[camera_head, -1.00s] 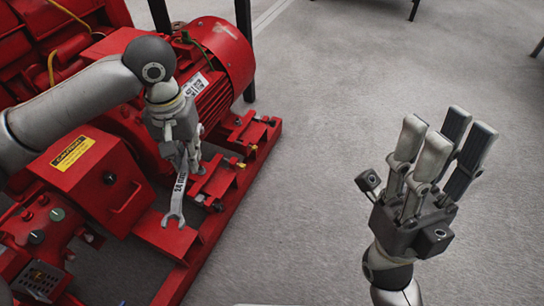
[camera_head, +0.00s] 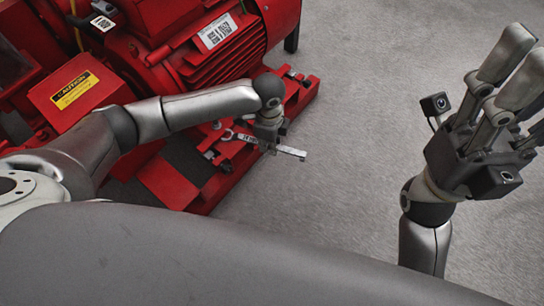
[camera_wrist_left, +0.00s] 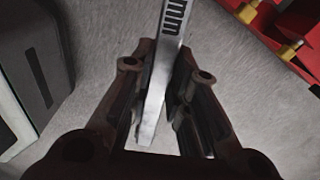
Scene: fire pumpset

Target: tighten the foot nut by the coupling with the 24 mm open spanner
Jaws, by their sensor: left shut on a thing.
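The grey open spanner (camera_head: 291,151) lies roughly level in the head view, its open jaw to the left by the red base and its plain end to the right over the floor. My left gripper (camera_head: 268,142) is shut on its shank; the marked shank (camera_wrist_left: 170,35) also shows between the fingers in the left wrist view. The red motor foot and base rail (camera_head: 225,165) carry several small bolts and nuts near the jaw. I cannot tell which is the foot nut, or whether the jaw touches one. My right gripper (camera_head: 505,85) is open and empty at the right.
The red motor (camera_head: 230,45) stands behind my left arm. A red box with a yellow caution label (camera_head: 76,89) is at the left. Brass-coloured fasteners (camera_wrist_left: 290,48) show in the left wrist view. The grey floor (camera_head: 360,110) is clear between my grippers.

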